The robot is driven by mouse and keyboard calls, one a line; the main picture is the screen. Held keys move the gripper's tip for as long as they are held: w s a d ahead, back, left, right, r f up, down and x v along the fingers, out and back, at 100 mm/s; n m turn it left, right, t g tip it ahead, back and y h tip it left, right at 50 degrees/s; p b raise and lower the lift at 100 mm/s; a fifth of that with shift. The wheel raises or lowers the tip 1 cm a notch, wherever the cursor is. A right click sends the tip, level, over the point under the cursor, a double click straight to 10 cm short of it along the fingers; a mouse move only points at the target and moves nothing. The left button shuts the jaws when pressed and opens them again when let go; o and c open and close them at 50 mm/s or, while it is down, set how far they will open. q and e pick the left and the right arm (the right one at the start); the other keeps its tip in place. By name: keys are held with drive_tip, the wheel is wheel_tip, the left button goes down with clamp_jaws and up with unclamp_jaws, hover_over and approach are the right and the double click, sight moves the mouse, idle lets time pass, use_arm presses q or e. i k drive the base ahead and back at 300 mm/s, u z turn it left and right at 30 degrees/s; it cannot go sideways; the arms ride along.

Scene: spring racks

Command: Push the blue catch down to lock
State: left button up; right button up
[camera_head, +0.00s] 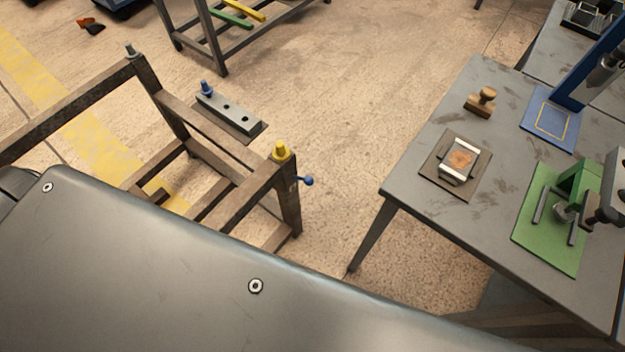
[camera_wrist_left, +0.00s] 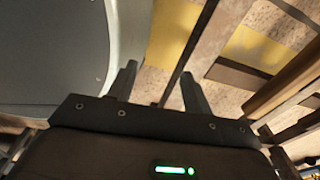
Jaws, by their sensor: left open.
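A small blue catch with a ball end (camera_head: 308,181) sticks out to the right from the near corner post of the brown rack (camera_head: 290,205), just below a yellow cap (camera_head: 281,152). It points roughly sideways. My left gripper (camera_wrist_left: 157,75) shows only in the left wrist view; it is open, with nothing between its fingers. Rack bars (camera_wrist_left: 190,45) and the floor lie beyond the fingertips. The blue catch cannot be made out in the wrist view. My right gripper is in neither view.
A grey block with a blue peg (camera_head: 230,113) is behind the rack. A grey table (camera_head: 415,205) stands to the right, holding a wooden stamp (camera_head: 482,101), a framed pad (camera_head: 455,165) and a green-based press (camera_head: 545,225). Open floor (camera_head: 340,140) lies between rack and table.

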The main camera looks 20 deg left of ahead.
sight(307, 180)
drive_tip(key=u, duration=1.95)
drive_tip(key=k, duration=1.35)
drive_tip(key=z, duration=1.95)
